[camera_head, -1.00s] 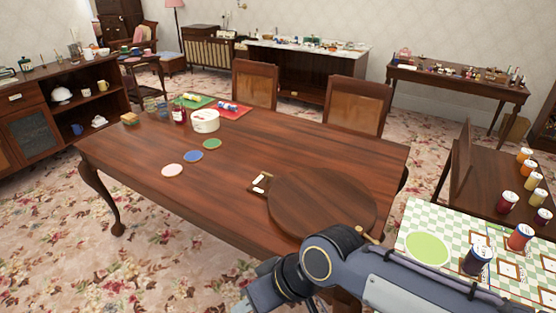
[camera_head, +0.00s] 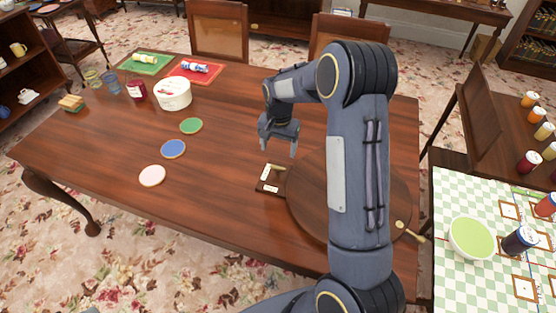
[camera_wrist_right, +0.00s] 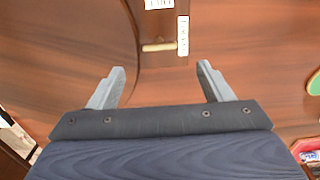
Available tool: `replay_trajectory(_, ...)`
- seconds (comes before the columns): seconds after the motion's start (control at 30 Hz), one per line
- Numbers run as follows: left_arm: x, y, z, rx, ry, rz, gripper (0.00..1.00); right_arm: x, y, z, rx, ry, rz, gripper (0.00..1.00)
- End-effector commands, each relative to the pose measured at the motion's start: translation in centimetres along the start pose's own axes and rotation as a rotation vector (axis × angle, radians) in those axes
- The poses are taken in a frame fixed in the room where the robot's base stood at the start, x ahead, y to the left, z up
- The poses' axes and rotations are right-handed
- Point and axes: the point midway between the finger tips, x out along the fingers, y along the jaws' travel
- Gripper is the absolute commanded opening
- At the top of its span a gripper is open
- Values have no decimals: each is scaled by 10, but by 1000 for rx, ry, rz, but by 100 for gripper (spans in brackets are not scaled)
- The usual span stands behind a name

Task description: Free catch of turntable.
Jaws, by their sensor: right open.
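The turntable (camera_head: 308,200) is a round dark wooden disc on the long table, partly hidden behind my right arm. Its curved edge also shows at the left of the right wrist view (camera_wrist_right: 70,50). At its left edge sits a small brown catch plate (camera_head: 268,186) with white labels and a brass lever (camera_head: 278,167). In the wrist view the lever (camera_wrist_right: 159,47) lies crosswise between the labels. My right gripper (camera_head: 278,153) is open and empty above the catch. Its fingertips (camera_wrist_right: 161,68) stand either side of the lever's line, apart from it. My left gripper is out of view.
Green (camera_head: 191,125), blue (camera_head: 173,149) and pale (camera_head: 152,175) discs lie left of the catch. A white round box (camera_head: 173,93) and jars stand farther back. A brass piece (camera_head: 412,232) shows at the turntable's right. A checked surface (camera_head: 450,195) with cans is at right.

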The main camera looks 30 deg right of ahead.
Motion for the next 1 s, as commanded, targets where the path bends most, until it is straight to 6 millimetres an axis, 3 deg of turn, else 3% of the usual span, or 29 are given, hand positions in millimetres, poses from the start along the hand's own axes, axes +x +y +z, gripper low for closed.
replay_trajectory(0.6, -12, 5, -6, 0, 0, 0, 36, 80, -1, -4, 10, 1, 19, 73)
replay_trajectory(0.93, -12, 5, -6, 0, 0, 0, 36, 86, -1, -4, 10, 2, 17, 73)
replay_trajectory(1.0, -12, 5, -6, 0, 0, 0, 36, 86, -1, -4, 10, 2, 17, 66)
